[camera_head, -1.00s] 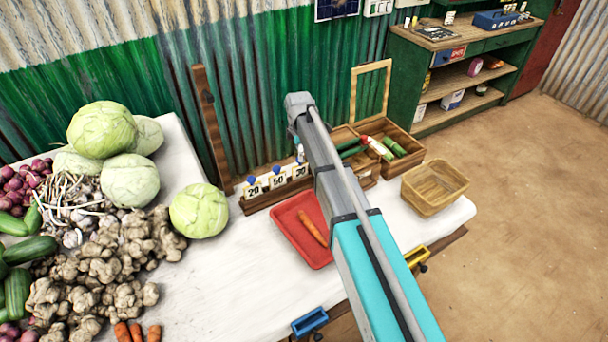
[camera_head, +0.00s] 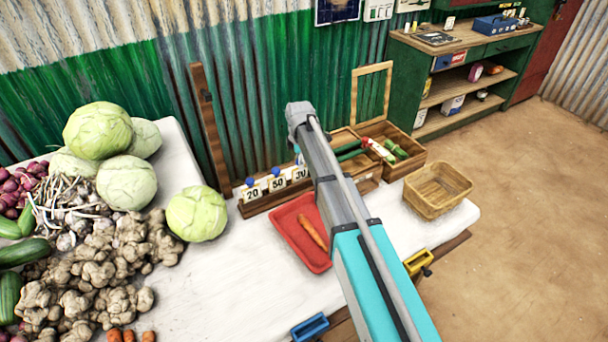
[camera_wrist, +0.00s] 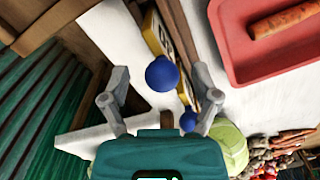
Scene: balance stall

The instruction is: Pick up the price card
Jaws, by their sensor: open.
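Price cards reading 20 (camera_head: 252,193), 50 (camera_head: 278,184) and 30 (camera_head: 300,174), with blue ball knobs on top, stand in a row in a wooden holder in the head view. The 30 card is partly hidden by my arm. In the wrist view my gripper (camera_wrist: 162,76) is open, with its two fingers on either side of a blue knob (camera_wrist: 162,73). The knob appears between the fingertips, not gripped. A second blue knob (camera_wrist: 189,121) shows lower down. I cannot tell which number the nearer knob belongs to. My gripper is hidden in the head view.
A red tray (camera_head: 287,222) with a carrot (camera_head: 313,232) lies in front of the cards. Wooden crates (camera_head: 408,165) and a basket (camera_head: 452,187) stand to the right. Cabbages (camera_head: 196,214) and other vegetables crowd the left. White tabletop (camera_head: 215,285) is free in front.

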